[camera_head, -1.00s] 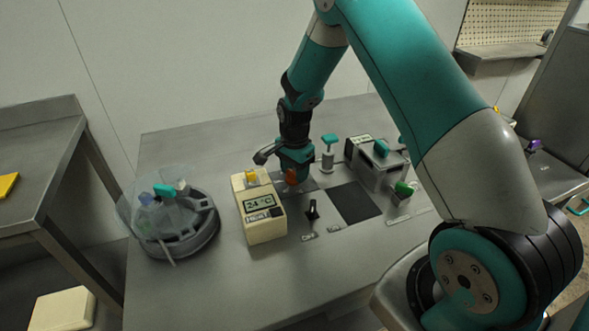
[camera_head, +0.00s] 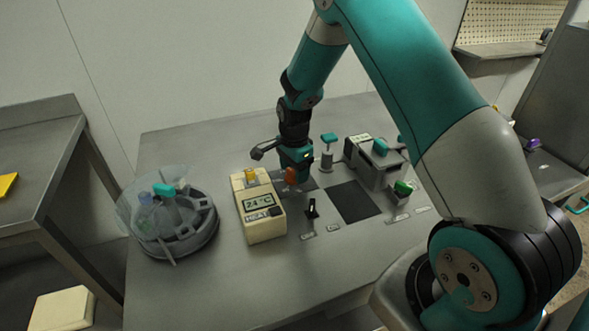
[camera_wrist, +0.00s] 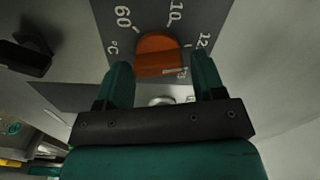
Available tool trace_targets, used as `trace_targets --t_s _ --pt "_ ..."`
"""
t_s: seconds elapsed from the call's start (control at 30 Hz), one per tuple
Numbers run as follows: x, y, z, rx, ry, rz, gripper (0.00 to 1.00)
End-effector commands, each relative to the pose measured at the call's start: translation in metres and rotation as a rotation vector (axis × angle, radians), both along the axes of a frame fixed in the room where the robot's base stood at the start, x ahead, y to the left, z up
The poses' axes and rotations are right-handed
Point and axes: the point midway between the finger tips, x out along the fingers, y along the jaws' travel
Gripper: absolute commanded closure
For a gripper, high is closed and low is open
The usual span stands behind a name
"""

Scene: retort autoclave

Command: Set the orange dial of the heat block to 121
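The orange dial (camera_head: 290,176) stands on a grey scale plate just right of the cream heat block (camera_head: 263,226), whose display reads 24 °C above the word HEAT. In the wrist view the dial (camera_wrist: 158,50) is close up, with a 60 mark at its upper left, marks beginning 10 above and 12 at the right, partly cut off. I cannot tell which mark it points to. My gripper (camera_wrist: 161,72) is open, its green fingers spread either side of the dial's near edge with gaps. It shows behind the dial in the head view (camera_head: 293,170).
A round rotor device (camera_head: 178,238) with a clear lid stands left of the block. A black lever (camera_head: 312,208), a dark square pad (camera_head: 354,201), a teal-topped post (camera_head: 328,150) and a grey device (camera_head: 375,165) lie to the right. The table front is clear.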

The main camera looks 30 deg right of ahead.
Motion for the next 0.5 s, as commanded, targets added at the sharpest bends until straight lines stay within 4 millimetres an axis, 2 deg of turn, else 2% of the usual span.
trace_targets --t_s 0.33,0.5 --pt "0.0 0.001 0.001 0.002 0.001 0.002 0.28" --pt "0.001 0.001 0.02 0.001 -0.003 0.002 0.28"
